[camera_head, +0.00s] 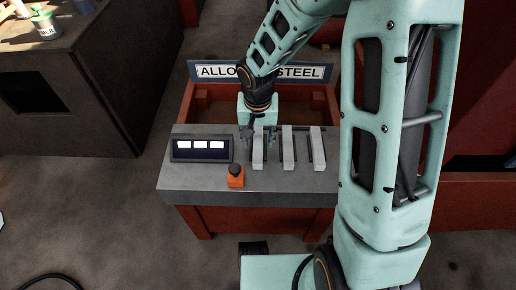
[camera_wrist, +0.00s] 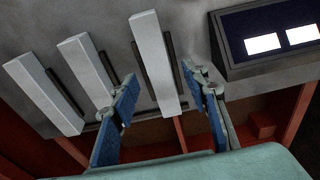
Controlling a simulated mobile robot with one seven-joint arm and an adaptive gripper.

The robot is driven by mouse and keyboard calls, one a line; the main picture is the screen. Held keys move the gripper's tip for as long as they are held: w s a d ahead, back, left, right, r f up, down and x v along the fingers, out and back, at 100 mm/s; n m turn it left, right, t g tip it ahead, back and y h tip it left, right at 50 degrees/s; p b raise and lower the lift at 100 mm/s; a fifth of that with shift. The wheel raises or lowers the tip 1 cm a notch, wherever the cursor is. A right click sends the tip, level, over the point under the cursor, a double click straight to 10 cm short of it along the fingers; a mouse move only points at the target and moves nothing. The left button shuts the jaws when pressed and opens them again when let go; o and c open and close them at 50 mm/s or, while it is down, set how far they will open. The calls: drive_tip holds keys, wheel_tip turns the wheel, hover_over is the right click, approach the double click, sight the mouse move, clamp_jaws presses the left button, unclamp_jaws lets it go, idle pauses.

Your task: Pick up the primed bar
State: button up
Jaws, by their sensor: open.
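Three pale grey bars lie side by side on a grey bench top (camera_head: 200,185). In the camera_head view these are the left bar (camera_head: 258,153), the middle bar (camera_head: 288,150) and the right bar (camera_head: 317,148). I cannot tell by look which is the primed one. My gripper (camera_head: 258,130) is open at the far end of the left bar. In the wrist view the blue fingers of my gripper (camera_wrist: 160,80) stand apart, one on each side of that same bar (camera_wrist: 152,50). Contact with it is not visible. The other two bars show left of the fingers.
A dark display panel (camera_head: 202,148) with three lit white fields sits left of the bars. An orange block with a dark knob (camera_head: 236,178) stands in front of it. A sign reading ALLO… STEEL (camera_head: 215,71) is behind, partly hidden by my arm. A dark cabinet (camera_head: 75,105) stands left.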

drive_tip(key=shift+w+f, duration=0.15)
drive_tip(key=shift+f, duration=0.6)
drive_tip(key=shift+r, duration=0.1)
drive_tip(key=shift+c, duration=0.3)
clamp_jaws()
